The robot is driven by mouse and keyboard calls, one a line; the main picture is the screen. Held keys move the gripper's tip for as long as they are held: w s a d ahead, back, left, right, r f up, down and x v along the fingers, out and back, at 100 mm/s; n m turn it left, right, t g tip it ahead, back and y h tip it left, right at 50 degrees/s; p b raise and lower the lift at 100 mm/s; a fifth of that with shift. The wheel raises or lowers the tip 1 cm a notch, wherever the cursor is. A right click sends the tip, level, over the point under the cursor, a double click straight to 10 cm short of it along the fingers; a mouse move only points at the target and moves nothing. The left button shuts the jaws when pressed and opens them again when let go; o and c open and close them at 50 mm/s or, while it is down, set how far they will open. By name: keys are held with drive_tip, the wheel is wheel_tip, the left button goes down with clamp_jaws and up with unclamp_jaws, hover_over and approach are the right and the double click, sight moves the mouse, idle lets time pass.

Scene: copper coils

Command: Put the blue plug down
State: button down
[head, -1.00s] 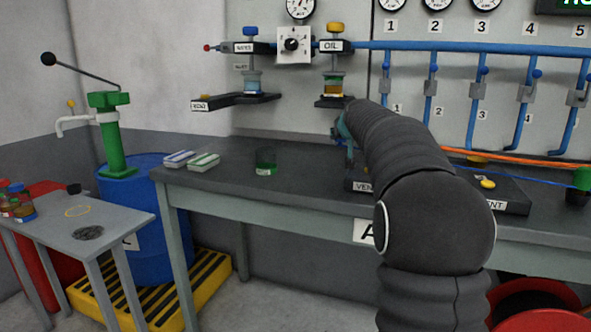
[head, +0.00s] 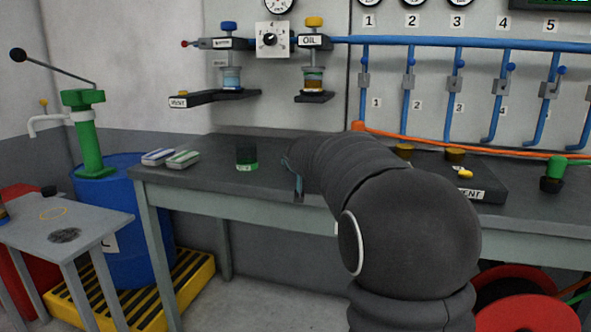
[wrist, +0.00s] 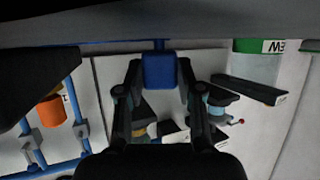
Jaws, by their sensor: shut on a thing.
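The blue plug (wrist: 160,71) is between the fingertips of my gripper (wrist: 160,80) in the wrist view, which shows the scene upside down. My gripper is shut on it. A short thin blue piece shows beyond the plug, towards the dark bench surface. I cannot tell whether the plug touches the bench. In the head view my arm hides the plug and most of the gripper; only a teal-grey part of the gripper (head: 293,176) shows at the front edge of the bench (head: 215,190).
A green jar with a dark upper part (head: 247,158) stands left of my gripper. Two small boxes (head: 171,158) lie farther left. A black VENT block (head: 480,188) is on the right. Shelves with cups (head: 231,80) are on the wall behind. Bench between boxes and jar is clear.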

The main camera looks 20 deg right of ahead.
drive_tip(key=shift+f, duration=0.45)
drive_tip(key=shift+f, duration=0.1)
drive_tip(key=c, duration=0.7)
unclamp_jaws()
drive_tip(key=shift+c, duration=0.2)
drive_tip(key=shift+r, duration=0.2)
drive_tip(key=shift+s, duration=0.35)
drive_tip(key=v, duration=1.1)
drive_tip(key=shift+s+a+b, duration=0.1)
drive_tip(key=shift+s+b, duration=0.1)
drive_tip(key=shift+b, duration=0.2)
